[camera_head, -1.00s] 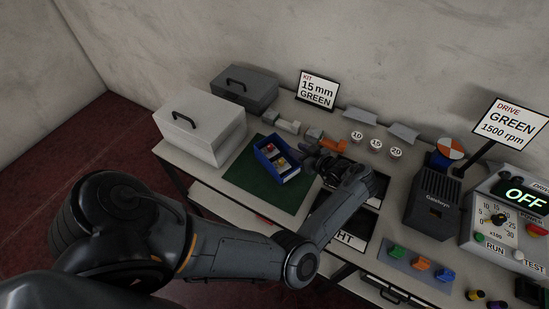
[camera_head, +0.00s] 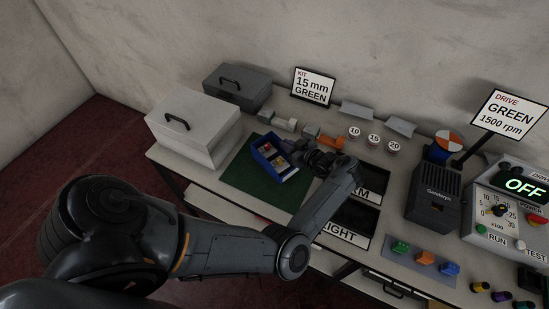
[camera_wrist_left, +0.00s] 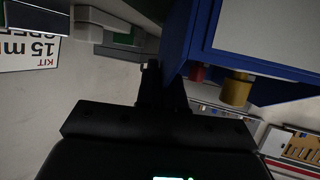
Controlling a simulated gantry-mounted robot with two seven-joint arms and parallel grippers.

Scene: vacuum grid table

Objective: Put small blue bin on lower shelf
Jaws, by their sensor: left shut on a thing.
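The small blue bin (camera_head: 261,163) is over the green mat, with small red, yellow and pale items inside. I cannot tell whether it touches the mat. My left gripper (camera_head: 298,150) reaches in from the right and is shut on the bin's right-hand side. In the left wrist view the bin's blue wall (camera_wrist_left: 201,38) is against the dark fingers (camera_wrist_left: 165,88), with a red and a yellow part beside it. My right gripper is not in view.
A white case (camera_head: 190,140) and a dark grey case (camera_head: 236,88) stand behind and left of the green mat (camera_head: 243,180). Numbered cups (camera_head: 373,141) and small coloured parts are behind my left arm. Dark panels lie right of the mat.

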